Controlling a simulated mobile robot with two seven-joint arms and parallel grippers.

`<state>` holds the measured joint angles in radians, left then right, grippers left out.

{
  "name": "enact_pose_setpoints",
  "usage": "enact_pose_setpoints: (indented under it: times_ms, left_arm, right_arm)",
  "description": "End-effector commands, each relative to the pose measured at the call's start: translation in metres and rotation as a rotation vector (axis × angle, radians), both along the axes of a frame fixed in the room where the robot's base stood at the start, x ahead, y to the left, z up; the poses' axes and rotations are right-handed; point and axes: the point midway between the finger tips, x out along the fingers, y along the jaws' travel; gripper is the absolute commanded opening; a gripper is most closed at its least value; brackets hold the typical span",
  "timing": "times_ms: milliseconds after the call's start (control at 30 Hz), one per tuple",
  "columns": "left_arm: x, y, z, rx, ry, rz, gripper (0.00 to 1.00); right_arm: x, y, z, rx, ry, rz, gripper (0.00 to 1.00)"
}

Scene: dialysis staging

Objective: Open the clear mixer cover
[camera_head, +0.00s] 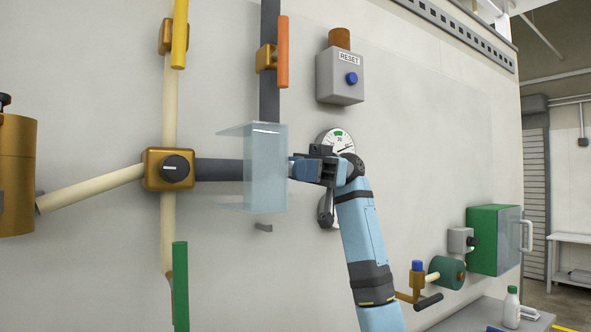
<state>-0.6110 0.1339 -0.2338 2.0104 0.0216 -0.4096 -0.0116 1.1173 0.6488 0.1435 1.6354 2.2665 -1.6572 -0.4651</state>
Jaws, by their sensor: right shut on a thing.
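The clear mixer cover (266,180) is a pale, see-through box shape in front of the wall, with thin top and bottom flaps reaching left. It stands right of the brass mixer block (153,180) with its black knob (176,168), which shows uncovered, and overlaps the dark horizontal pipe. My right gripper (297,168) comes from the right and is shut at the cover's right edge. The exact part between the fingertips is too small to make out. My left gripper is not in view.
A round gauge (341,137) sits on the wall just behind my right wrist. Above it is a grey RESET box (340,78) with a blue button. An orange lever (283,52) and a yellow lever (180,35) are above. A green box (492,240) is at lower right.

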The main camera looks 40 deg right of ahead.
Motion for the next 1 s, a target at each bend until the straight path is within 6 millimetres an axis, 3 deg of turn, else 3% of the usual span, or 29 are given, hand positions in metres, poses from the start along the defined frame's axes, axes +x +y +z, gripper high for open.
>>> enact_pose_setpoints:
  times_ms: [67,100,200,567,767,1000]
  left_arm:
    - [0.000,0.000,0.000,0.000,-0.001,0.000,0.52]
    - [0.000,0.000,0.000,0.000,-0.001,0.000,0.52]
    - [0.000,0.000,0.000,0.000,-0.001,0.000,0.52]
    - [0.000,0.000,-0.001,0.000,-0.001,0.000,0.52]
    - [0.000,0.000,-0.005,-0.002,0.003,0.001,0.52]
    - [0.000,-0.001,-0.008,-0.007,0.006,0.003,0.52]
  right_arm:
    - [0.000,0.000,0.000,-0.001,0.000,0.001,0.00]
    - [0.000,0.000,0.000,-0.001,0.000,0.001,0.31]
    - [0.000,0.000,0.000,-0.001,0.000,0.001,0.52]
    - [0.000,-0.005,0.000,0.000,0.000,0.000,0.52]
    - [0.002,-0.037,0.000,0.002,-0.001,-0.002,0.52]
    - [0.004,-0.093,0.000,0.001,0.000,-0.001,0.52]
